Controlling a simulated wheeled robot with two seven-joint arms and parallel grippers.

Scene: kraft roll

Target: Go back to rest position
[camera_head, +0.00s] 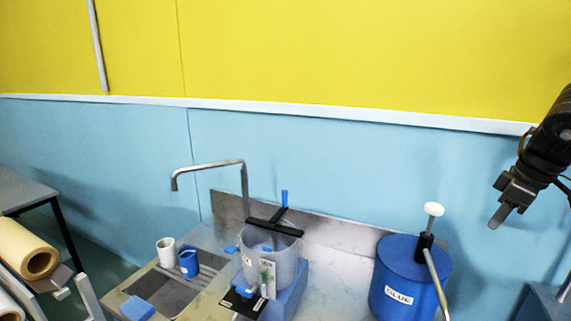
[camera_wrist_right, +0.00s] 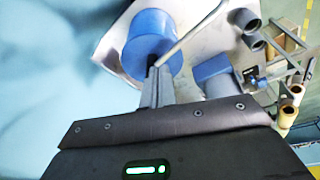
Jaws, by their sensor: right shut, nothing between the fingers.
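My right gripper (camera_head: 499,217) is at the right side of the head view, raised in front of the blue wall and above the right of the counter. Its fingers are together with nothing between them. In the right wrist view its fingers (camera_wrist_right: 155,85) point toward a blue bucket (camera_wrist_right: 150,38), apart from it as far as I can tell. My left gripper is not in either view.
The blue glue bucket (camera_head: 393,292) with a white-knobbed handle stands on the counter (camera_head: 335,262). A grey pot (camera_head: 285,262) stands left of it, near a faucet (camera_head: 243,175). Two cups and a blue sponge (camera_head: 137,308) are by the sink. Kraft rolls (camera_head: 28,250) lie at far left.

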